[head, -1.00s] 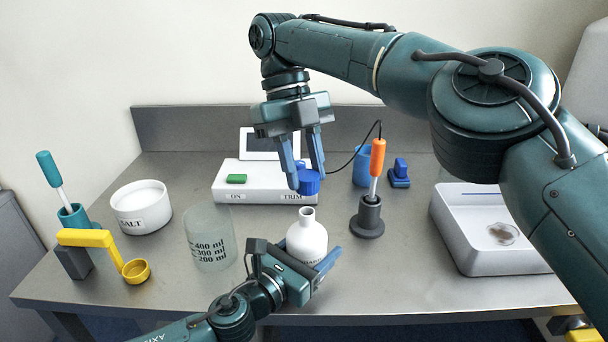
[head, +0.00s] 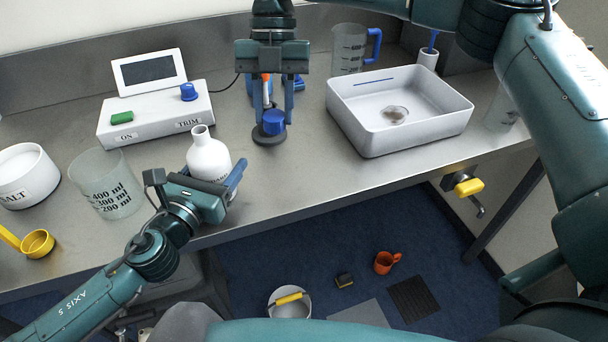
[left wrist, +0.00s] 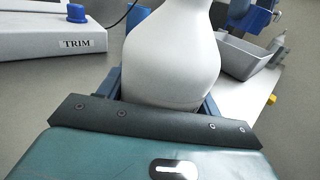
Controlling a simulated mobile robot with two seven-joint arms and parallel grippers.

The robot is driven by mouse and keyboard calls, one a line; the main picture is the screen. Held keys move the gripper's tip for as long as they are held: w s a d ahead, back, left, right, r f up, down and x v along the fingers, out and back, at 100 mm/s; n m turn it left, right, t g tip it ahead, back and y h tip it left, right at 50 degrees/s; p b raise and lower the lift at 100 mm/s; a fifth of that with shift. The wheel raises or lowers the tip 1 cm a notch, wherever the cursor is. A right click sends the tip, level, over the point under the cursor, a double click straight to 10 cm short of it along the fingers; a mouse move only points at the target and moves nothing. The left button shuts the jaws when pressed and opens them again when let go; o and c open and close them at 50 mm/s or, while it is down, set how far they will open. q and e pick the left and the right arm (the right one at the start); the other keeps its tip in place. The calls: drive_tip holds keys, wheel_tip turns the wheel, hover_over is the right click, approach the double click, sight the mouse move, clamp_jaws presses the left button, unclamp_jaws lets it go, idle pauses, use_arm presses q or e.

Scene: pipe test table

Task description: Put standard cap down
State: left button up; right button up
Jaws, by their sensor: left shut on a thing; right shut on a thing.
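The blue standard cap (head: 273,123) is between the fingertips of my right gripper (head: 273,115), which is shut on it. In the head view, cap and fingers overlap the dark probe stand (head: 268,138); I cannot tell how high the cap is above the table. My left gripper (head: 232,184) is shut on the open-necked white bottle (head: 208,157), which stands upright. In the left wrist view the bottle (left wrist: 170,60) fills the space between the fingers. Its label is mostly hidden by the left gripper.
The white meter (head: 155,118) with a blue TRIM knob (head: 188,92) is behind left. A beaker (head: 105,185) and salt bowl (head: 28,178) stand left. A white tray (head: 455,112) is right, a jug (head: 348,50) behind it.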

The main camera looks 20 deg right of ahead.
drive_tip(key=s+d+f+m+t+y, duration=0.1)
drive_tip(key=s+d+f+m+y, duration=0.1)
drive_tip(key=d+m, duration=0.3)
approach(303, 179)
drive_tip(key=shift+m, duration=0.4)
drive_tip(key=x, duration=0.5)
drive_tip(key=shift+s+a+f, duration=0.2)
drive_tip(key=shift+f, duration=0.15)
drive_tip(key=shift+f, duration=0.1)
drive_tip(key=o, duration=1.1)
drive_tip(key=shift+c, duration=0.2)
drive_tip(key=v, duration=1.2)
drive_tip(key=shift+a+r, duration=0.2)
